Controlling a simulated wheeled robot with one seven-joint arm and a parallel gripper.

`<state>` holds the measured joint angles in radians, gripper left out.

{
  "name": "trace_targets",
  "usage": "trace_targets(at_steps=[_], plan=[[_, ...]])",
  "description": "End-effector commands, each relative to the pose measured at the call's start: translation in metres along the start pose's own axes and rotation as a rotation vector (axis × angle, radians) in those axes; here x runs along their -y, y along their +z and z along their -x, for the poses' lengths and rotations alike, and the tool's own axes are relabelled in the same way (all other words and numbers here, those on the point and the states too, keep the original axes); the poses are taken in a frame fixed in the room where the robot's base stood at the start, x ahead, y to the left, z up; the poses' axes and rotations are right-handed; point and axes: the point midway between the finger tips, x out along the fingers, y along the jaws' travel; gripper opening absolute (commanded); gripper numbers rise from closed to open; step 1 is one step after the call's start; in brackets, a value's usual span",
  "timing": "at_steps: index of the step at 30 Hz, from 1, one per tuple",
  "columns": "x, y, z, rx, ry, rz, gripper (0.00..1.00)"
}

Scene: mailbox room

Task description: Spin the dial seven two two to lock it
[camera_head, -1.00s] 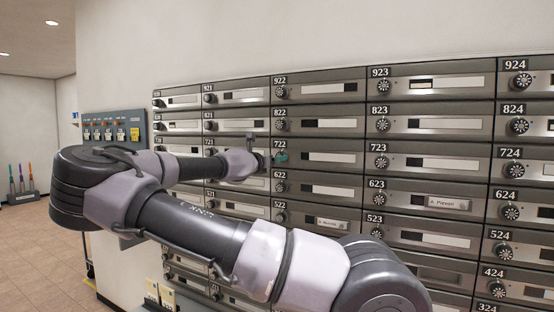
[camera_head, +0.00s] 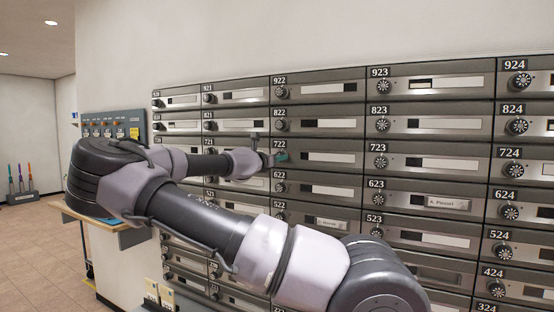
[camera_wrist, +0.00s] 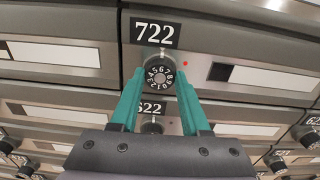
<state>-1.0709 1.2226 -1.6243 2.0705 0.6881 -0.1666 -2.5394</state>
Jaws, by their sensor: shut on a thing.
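Mailbox 722 has a black dial (camera_wrist: 160,76) with white numerals under its number plate (camera_wrist: 155,33) in the wrist view. My gripper (camera_wrist: 161,80) has teal fingers, one on each side of this dial, and it is shut on the dial. In the head view my gripper (camera_head: 281,157) is at the 722 door (camera_head: 320,157), seen small from the side, and the dial is hidden behind it. A small red dot (camera_wrist: 185,64) shows right of the dial in the wrist view.
Rows of similar mailboxes surround it, with the 622 dial (camera_wrist: 152,127) just below and the 723 dial (camera_head: 379,161) to the right. A grey panel with keys (camera_head: 113,126) hangs at the left. A wooden ledge (camera_head: 135,238) sits below my arm.

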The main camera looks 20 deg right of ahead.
Motion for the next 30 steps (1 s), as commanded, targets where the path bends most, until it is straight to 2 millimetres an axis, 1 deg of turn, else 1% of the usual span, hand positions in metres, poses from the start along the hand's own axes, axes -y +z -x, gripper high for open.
trace_targets(at_steps=[5,11,30], plan=[[0.0003,-0.0002,0.0,0.0,-0.001,-0.061,0.0],[0.0004,-0.0004,0.0,-0.001,-0.001,-0.201,0.0],[0.0008,-0.0005,0.0,0.0,-0.001,-0.805,0.0]])
